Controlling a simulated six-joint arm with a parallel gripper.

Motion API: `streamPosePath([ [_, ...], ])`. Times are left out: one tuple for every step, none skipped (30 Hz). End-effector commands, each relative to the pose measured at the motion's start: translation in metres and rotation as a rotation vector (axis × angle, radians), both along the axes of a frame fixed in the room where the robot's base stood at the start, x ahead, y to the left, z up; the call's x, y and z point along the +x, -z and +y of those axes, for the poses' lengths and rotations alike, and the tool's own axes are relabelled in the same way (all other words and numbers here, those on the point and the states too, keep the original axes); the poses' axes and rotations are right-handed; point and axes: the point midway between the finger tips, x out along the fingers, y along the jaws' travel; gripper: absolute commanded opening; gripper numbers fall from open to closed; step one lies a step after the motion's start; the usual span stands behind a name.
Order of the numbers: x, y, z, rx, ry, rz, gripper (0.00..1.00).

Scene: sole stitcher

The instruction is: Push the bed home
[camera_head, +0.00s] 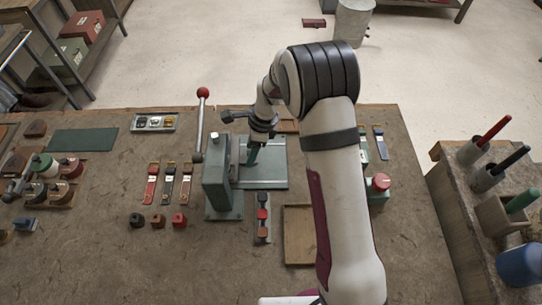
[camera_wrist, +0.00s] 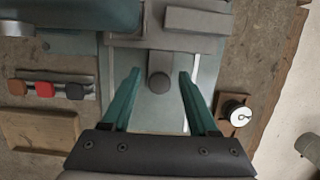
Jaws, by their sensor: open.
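The sole stitcher (camera_head: 217,180) is a grey-green machine standing on the bench, with a flat pale bed plate (camera_head: 272,172) at its right. In the wrist view the bed plate (camera_wrist: 150,112) runs under my gripper, and a dark round knob (camera_wrist: 160,82) stands on it. Grey blocks (camera_wrist: 198,20) lie across the far end of the plate. My gripper (camera_wrist: 159,72) is open, its two green fingers on either side of the knob with gaps to both. In the head view my gripper (camera_head: 252,157) is low over the plate, and my arm hides part of the area to its right.
A lever with a red ball (camera_head: 203,92) rises by the machine. A rack of coloured blocks (camera_head: 263,230) and a shallow wooden tray (camera_head: 300,235) lie nearer. A red knob (camera_head: 380,182) is right of my arm. A small wooden tray (camera_wrist: 232,128) holds a white-topped round part.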

Motion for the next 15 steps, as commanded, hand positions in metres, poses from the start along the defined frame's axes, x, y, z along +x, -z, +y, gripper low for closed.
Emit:
streamPosePath([
  [0.001, -0.006, 0.000, 0.000, 0.001, -0.003, 0.60],
  [0.000, -0.009, 0.000, 0.000, 0.000, -0.002, 0.60],
  [0.000, -0.014, 0.000, 0.000, 0.000, -0.002, 0.60],
  [0.001, -0.017, 0.000, 0.000, 0.000, -0.003, 0.60],
  [0.001, -0.021, 0.000, 0.000, 0.000, -0.003, 0.60],
  [0.000, -0.025, 0.000, 0.000, 0.000, -0.002, 0.60],
  [0.000, -0.029, 0.000, 0.000, 0.000, -0.002, 0.60],
  [0.000, -0.032, 0.000, 0.000, -0.001, -0.003, 0.60],
  [0.000, -0.036, 0.000, 0.000, 0.000, -0.002, 0.60],
  [0.000, -0.040, 0.000, 0.000, 0.000, -0.002, 0.60],
  [0.001, -0.043, 0.000, 0.000, 0.000, -0.003, 0.60],
  [0.000, -0.046, 0.000, 0.000, 0.000, -0.002, 0.60],
  [0.000, -0.048, 0.000, 0.000, -0.001, -0.001, 0.60],
  [0.000, -0.050, 0.000, -0.001, -0.001, -0.001, 0.60],
  [0.000, -0.052, 0.000, -0.001, 0.000, -0.001, 0.60],
])
